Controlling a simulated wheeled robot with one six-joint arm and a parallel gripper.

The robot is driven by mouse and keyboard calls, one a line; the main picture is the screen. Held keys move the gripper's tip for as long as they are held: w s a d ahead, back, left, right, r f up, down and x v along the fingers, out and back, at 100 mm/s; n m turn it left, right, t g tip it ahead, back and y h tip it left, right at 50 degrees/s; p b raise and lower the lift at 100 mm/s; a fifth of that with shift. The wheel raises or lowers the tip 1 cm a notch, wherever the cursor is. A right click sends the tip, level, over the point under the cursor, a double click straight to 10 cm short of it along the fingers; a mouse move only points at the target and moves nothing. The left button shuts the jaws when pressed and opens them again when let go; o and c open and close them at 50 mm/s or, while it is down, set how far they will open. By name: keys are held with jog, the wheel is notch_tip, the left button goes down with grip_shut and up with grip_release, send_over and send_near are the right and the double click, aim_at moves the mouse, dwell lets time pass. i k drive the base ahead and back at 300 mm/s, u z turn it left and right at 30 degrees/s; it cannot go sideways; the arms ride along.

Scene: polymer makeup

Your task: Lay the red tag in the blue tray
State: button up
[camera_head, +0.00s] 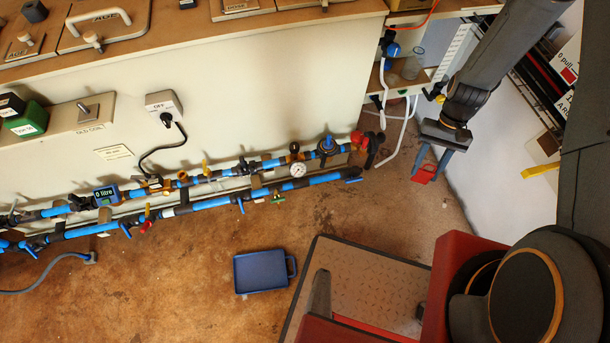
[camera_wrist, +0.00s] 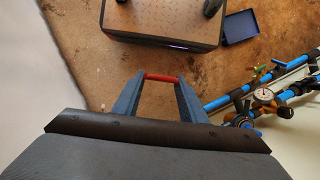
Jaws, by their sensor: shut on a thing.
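My gripper (camera_head: 428,170) is at the upper right in the head view, above the floor beside the white wall. It is shut on the red tag (camera_head: 422,177), which shows below the fingertips. In the wrist view, the red tag (camera_wrist: 163,78) spans the gap between the two blue-grey fingers of my gripper (camera_wrist: 163,82). The blue tray (camera_head: 238,275) lies on the brown floor at the lower middle of the head view, its handle to the right. It looks empty and is well apart from my gripper. It also shows at the top right of the wrist view (camera_wrist: 240,28).
Blue pipes (camera_head: 210,203) with valves and a gauge (camera_head: 298,169) run along the cream cabinet (camera_head: 250,90). Shelves (camera_head: 425,75) with white hoses stand left of my arm. My own base fills the lower right. Bare floor (camera_head: 190,270) surrounds the tray's left side.

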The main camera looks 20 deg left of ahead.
aim_at(261, 272)
jog(key=k, duration=1.45)
jog(key=z, duration=2.5)
jog(key=k, duration=0.95)
jog(key=u, duration=2.45)
